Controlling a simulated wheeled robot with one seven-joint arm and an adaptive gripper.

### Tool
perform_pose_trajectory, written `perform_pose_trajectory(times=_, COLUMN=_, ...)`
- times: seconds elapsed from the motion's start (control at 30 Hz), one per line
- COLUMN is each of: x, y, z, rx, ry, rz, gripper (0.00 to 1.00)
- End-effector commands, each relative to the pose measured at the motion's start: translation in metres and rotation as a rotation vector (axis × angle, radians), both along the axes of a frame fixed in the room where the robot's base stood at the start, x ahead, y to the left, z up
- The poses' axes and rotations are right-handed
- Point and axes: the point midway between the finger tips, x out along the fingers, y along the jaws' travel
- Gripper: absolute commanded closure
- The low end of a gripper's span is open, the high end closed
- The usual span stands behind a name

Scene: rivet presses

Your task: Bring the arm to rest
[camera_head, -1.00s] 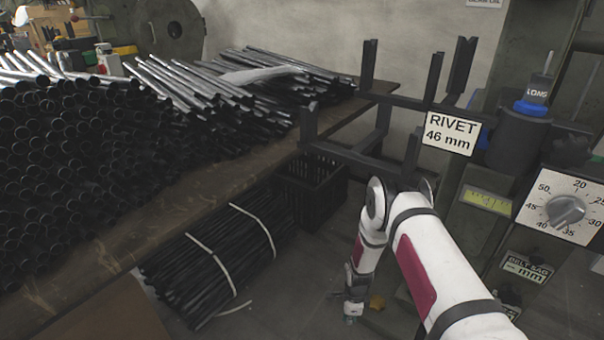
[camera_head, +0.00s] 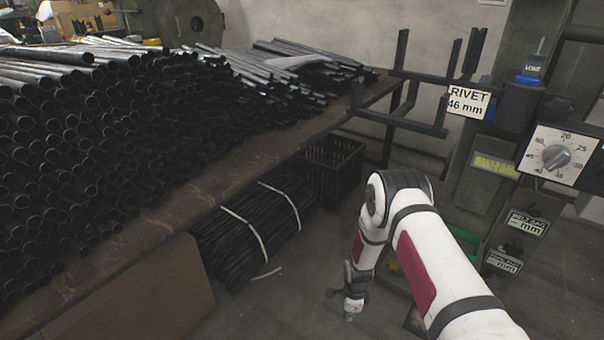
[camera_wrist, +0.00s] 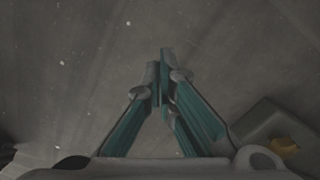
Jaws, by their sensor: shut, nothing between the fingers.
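My arm reaches in from the lower right of the head view, bends at its elbow and hangs downward. My gripper (camera_head: 350,312) is low over the grey floor, small and partly unclear in the head view. In the wrist view my gripper (camera_wrist: 162,55) has its teal fingers together at the tips, with nothing between them. Bare floor (camera_wrist: 90,60) fills most of the wrist view beyond the fingertips.
A table (camera_head: 190,195) piled with black tubes (camera_head: 70,150) stands left. A bundle of tubes (camera_head: 250,235) and a black crate (camera_head: 335,165) lie below it. The press (camera_head: 520,110) with its dial (camera_head: 556,157) stands right. An orange-yellow item (camera_wrist: 284,146) shows lower right in the wrist view.

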Motion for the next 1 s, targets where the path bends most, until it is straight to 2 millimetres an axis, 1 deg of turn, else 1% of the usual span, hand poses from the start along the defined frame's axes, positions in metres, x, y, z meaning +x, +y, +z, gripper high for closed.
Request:
perform_pose_trajectory(times=0.27, x=0.011, y=-0.001, z=0.030, rx=-0.003, ry=-0.003, rz=0.047, gripper=1.00)
perform_pose_trajectory(times=0.37, x=0.016, y=-0.002, z=0.045, rx=-0.004, ry=-0.005, rz=0.071, gripper=1.00)
perform_pose_trajectory(times=0.47, x=0.020, y=-0.003, z=0.064, rx=-0.006, ry=-0.004, rz=0.101, gripper=1.00)
perform_pose_trajectory(times=0.57, x=0.026, y=-0.004, z=0.088, rx=-0.009, ry=-0.006, rz=0.137, gripper=1.00)
perform_pose_trajectory(times=0.67, x=0.031, y=-0.005, z=0.116, rx=-0.012, ry=-0.008, rz=0.182, gripper=1.00)
perform_pose_trajectory(times=0.77, x=0.035, y=-0.007, z=0.153, rx=-0.015, ry=-0.010, rz=0.239, gripper=1.00)
perform_pose_trajectory(times=0.87, x=0.036, y=-0.010, z=0.201, rx=-0.020, ry=-0.012, rz=0.316, gripper=1.00)
perform_pose_trajectory(times=0.9, x=0.035, y=-0.011, z=0.221, rx=-0.022, ry=-0.012, rz=0.349, gripper=1.00)
perform_pose_trajectory(times=0.97, x=0.032, y=-0.013, z=0.251, rx=-0.024, ry=-0.012, rz=0.400, gripper=1.00)
perform_pose_trajectory(times=1.0, x=0.028, y=-0.014, z=0.270, rx=-0.026, ry=-0.010, rz=0.433, gripper=1.00)
